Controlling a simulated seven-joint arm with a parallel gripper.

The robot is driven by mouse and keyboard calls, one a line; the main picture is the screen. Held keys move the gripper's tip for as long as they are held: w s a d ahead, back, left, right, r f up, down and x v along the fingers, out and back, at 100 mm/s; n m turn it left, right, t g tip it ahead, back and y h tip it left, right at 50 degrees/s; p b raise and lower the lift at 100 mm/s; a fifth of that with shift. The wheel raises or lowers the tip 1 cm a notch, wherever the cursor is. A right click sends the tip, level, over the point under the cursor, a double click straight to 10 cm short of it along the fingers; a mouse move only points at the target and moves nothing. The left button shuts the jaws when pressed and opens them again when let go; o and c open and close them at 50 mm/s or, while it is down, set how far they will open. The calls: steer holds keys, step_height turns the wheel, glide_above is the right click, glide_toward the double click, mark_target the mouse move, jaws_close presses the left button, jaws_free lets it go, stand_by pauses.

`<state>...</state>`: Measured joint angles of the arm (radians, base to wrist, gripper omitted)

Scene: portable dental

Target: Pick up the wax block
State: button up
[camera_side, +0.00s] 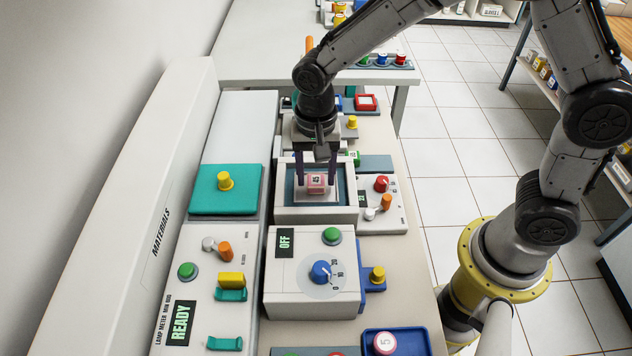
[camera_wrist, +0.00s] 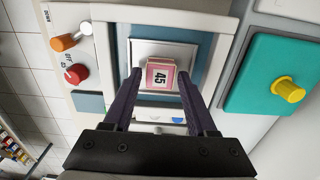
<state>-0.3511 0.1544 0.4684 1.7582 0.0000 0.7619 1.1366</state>
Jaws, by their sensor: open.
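The wax block (camera_side: 317,181) is a small pink block with a white label reading 45. It sits on a light plate inside a white-walled, open-topped box (camera_side: 315,216) with a blue-grey interior. It also shows in the wrist view (camera_wrist: 160,76), with the label facing up. My gripper (camera_side: 318,178) points down into the box with its two dark fingers apart, one on each side of the block. In the wrist view the fingertips (camera_wrist: 160,74) flank the block, and small gaps seem to separate them from it. I cannot tell whether either finger touches it.
The box walls stand close around the fingers. A teal lid with a yellow knob (camera_side: 225,181) lies to the left. A panel with red and orange knobs (camera_side: 397,222) is to the right. A unit with a blue dial (camera_side: 320,271) stands in front, reading OFF.

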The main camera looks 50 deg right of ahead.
steer(key=shift+f, duration=0.35)
jaws_close()
steer(key=shift+r, duration=0.1)
